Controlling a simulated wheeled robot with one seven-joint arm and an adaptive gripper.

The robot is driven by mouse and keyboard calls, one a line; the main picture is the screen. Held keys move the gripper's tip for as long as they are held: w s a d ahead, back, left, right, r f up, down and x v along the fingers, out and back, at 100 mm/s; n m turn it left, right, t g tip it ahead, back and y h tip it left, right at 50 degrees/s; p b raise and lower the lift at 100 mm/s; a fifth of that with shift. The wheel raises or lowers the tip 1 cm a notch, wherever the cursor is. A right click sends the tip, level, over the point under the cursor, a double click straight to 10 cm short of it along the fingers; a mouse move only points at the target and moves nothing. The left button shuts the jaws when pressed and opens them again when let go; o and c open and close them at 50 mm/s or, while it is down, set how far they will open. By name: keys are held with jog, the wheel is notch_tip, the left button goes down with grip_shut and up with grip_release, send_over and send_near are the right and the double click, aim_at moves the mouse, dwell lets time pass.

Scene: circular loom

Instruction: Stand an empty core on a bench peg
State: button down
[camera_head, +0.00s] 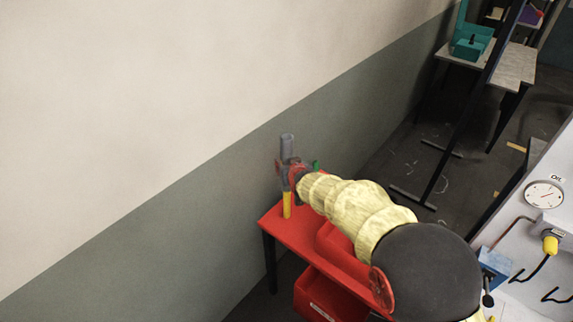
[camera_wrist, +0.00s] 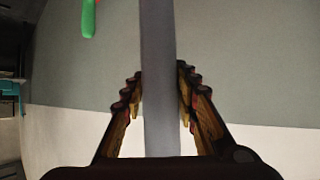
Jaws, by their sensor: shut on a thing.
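A grey tube-like core (camera_head: 287,147) stands upright above the far left end of the red bench (camera_head: 290,234). My gripper (camera_head: 291,173) is shut on it around its middle. A yellow peg (camera_head: 287,205) rises from the bench directly below the core, in line with it in the head view. In the wrist view the core (camera_wrist: 158,60) runs lengthwise between the fingers (camera_wrist: 160,80).
A green piece (camera_head: 316,165) shows just behind my gripper, and a green rod (camera_wrist: 88,18) in the wrist view. The wall (camera_head: 225,180) is close behind the bench. A red bin (camera_head: 325,295) is below. A panel with a gauge (camera_head: 544,195) stands at right.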

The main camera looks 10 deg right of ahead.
jog(key=b, duration=0.4)
send_over(288, 196)
jog(key=w, duration=0.2)
jog(key=shift+f, duration=2.45)
jog(key=shift+f, duration=0.1)
jog(key=shift+f+b, duration=2.25)
jog(key=shift+f, duration=0.15)
jog(key=shift+f+b, duration=2)
jog(key=shift+f, duration=0.55)
jog(key=shift+f, duration=0.35)
jog(key=c, duration=1.3)
grip_release()
jog(key=shift+s, duration=0.1)
